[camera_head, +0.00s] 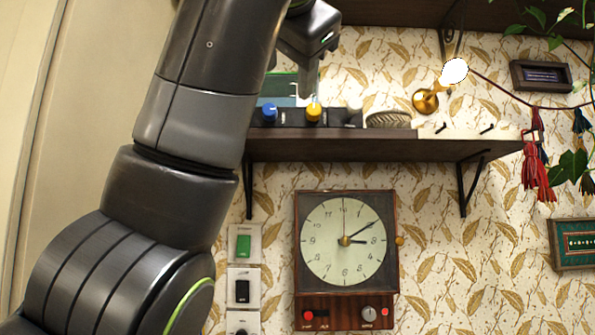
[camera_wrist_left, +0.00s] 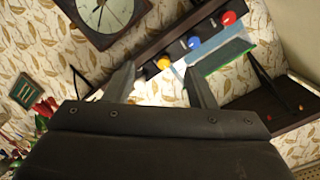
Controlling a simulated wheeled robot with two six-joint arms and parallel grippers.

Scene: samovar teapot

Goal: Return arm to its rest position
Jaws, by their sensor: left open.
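My left arm (camera_head: 205,125) rises large across the left of the head view. Its gripper (camera_head: 308,88) hangs at the top, in front of the shelf and near the yellow knob (camera_head: 314,112). In the left wrist view the two fingers (camera_wrist_left: 160,85) stand apart with nothing between them that they hold. The yellow knob (camera_wrist_left: 163,62) shows beyond the fingers, apart from them as far as I can tell. My right gripper is in neither view.
A dark shelf (camera_head: 385,146) carries a panel with a blue knob (camera_head: 270,112). A wall clock (camera_head: 345,240) hangs below, beside several switches (camera_head: 243,243). A lit brass lamp (camera_head: 427,100) and red tassels (camera_head: 537,170) are to the right.

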